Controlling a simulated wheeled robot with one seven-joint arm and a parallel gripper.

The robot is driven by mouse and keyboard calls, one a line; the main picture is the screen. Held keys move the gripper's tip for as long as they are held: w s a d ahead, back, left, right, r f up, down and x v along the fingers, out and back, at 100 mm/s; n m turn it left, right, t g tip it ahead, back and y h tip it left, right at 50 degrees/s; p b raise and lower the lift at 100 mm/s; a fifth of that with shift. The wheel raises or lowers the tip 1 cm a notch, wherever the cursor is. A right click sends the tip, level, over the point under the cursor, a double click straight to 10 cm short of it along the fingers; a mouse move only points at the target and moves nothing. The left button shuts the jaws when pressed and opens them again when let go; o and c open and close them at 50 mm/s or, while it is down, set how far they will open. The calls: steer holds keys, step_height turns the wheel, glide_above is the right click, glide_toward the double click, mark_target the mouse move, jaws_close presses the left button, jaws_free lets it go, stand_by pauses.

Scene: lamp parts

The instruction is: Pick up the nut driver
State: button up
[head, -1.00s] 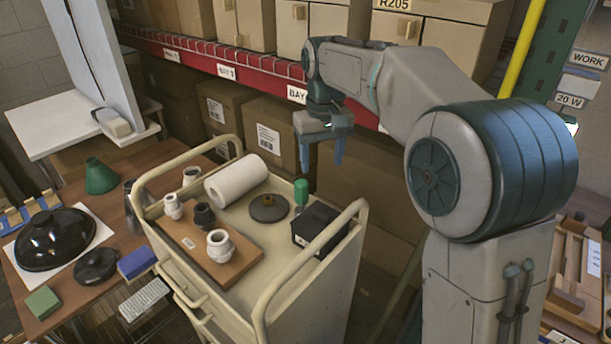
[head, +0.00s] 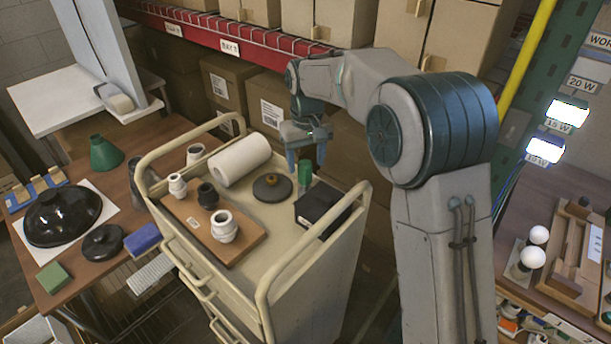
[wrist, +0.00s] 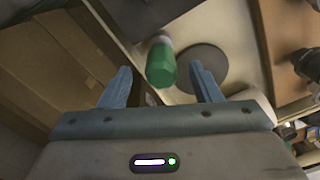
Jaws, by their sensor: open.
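The nut driver's green handle (head: 304,173) stands upright on the top of the cream cart, near its back edge. My gripper (head: 306,157) is open and points down just above the handle, with nothing held. In the wrist view the green handle (wrist: 161,66) shows between the two blue fingers (wrist: 160,75), nearer the far end of the gap. I see no contact between fingers and handle. The lower part of the driver is mostly hidden.
A black box (head: 322,207) sits close in front of the driver. A dark round disc (head: 272,188) and a white roll (head: 240,160) lie to its left. A wooden board (head: 240,243) holds several sockets. The cart has raised rails (head: 320,245); cardboard boxes stand behind it.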

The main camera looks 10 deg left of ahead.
mark_target(305, 181)
step_height(305, 181, down, 4)
steer(key=shift+a+f+p, duration=0.1)
steer(key=shift+a+p, duration=0.05)
steer(key=shift+p, duration=0.3)
steer(key=shift+w, duration=0.1)
steer(key=c, duration=1.1)
steer(key=shift+c, duration=0.2)
